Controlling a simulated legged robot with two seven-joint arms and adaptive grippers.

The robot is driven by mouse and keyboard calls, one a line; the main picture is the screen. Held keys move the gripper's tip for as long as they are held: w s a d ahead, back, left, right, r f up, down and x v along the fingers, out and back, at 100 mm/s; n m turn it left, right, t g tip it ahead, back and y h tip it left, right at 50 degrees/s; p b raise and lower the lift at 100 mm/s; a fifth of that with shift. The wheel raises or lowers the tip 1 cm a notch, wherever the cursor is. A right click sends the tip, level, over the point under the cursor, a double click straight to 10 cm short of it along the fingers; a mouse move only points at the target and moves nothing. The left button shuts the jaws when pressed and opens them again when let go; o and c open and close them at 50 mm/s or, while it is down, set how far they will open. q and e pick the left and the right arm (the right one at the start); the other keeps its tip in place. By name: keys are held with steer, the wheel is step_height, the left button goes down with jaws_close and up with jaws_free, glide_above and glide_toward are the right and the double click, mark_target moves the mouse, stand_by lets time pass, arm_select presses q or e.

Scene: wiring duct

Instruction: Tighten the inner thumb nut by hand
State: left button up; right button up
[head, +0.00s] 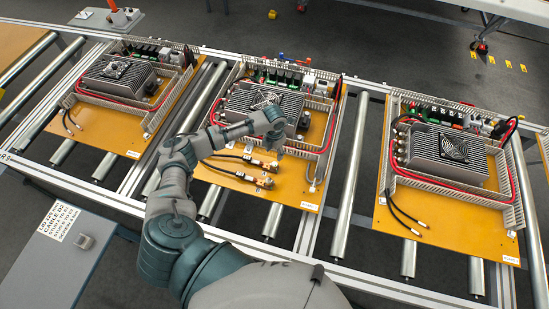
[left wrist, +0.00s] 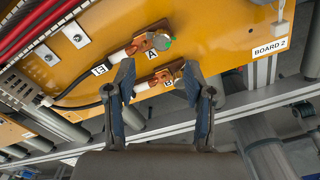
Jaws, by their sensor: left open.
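The middle board (head: 240,181), labelled BOARD 2 (left wrist: 270,47) in the left wrist view, carries two copper cable lugs. The lug marked A (left wrist: 145,45) has a round metal nut (left wrist: 162,41) with a green spot on top. The second lug (left wrist: 158,78) lies nearer my gripper, and its fastener is partly hidden by a finger. In the head view the lugs (head: 271,167) sit near the board's front edge. My left gripper (left wrist: 158,80) is open and empty, its fingertips on either side of the second lug in that view; contact cannot be told. My right gripper is not in view.
Black cables (head: 235,159) run from the lugs to the left. Wire duct (head: 300,147) and a finned unit (head: 262,103) with red cables stand behind. Similar boards lie at left (head: 107,118) and right (head: 440,222). Metal rollers (head: 349,180) lie between the boards.

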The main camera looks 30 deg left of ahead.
arm_select(q)
step_height(320, 180, up, 4)
steer(key=shift+f, duration=0.1)
stand_by(0.6)
